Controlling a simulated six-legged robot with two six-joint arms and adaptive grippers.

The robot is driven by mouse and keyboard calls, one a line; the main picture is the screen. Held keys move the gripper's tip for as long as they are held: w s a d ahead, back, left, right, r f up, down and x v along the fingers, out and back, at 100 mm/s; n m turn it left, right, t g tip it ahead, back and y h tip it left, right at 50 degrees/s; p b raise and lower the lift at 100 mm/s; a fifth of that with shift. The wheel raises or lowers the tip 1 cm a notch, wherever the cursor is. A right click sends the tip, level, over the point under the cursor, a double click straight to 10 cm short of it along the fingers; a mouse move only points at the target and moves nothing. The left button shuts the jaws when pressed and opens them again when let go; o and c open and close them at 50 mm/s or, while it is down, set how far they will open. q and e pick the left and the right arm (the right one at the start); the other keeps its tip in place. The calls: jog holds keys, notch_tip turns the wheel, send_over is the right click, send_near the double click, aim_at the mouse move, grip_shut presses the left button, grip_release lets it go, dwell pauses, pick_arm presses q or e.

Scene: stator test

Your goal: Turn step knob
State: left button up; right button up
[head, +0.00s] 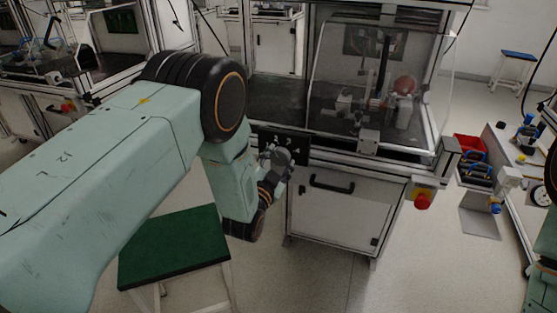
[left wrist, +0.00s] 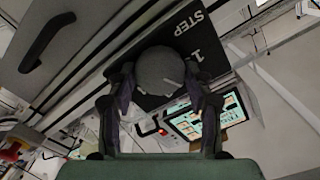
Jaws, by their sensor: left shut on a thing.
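The step knob (left wrist: 160,70) is a round grey knob on a black panel (left wrist: 184,38) printed "STEP" and "1" in the left wrist view. My left gripper (left wrist: 160,84) has one dark finger on each side of it and is shut on it. In the head view my left gripper (head: 279,158) is at the black control panel (head: 292,144) on the front of the test station, and it hides the knob there. My right gripper is not in view; only part of an arm of mine shows at the right edge.
The test station has a clear cover (head: 335,60) above and a white cabinet with a black handle (head: 332,184) below. A red emergency button (head: 422,201) sits to the right. A green-topped stool (head: 175,247) stands below my left arm. A red bin (head: 469,148) is at the right.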

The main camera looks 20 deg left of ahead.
pick_arm(q)
jog(key=n, duration=0.4)
jog(key=shift+n+p, duration=0.4)
jog(key=shift+n, duration=1.5)
jog(key=o, duration=1.2)
jog(key=s, duration=1.2)
jog(key=shift+a, duration=0.25)
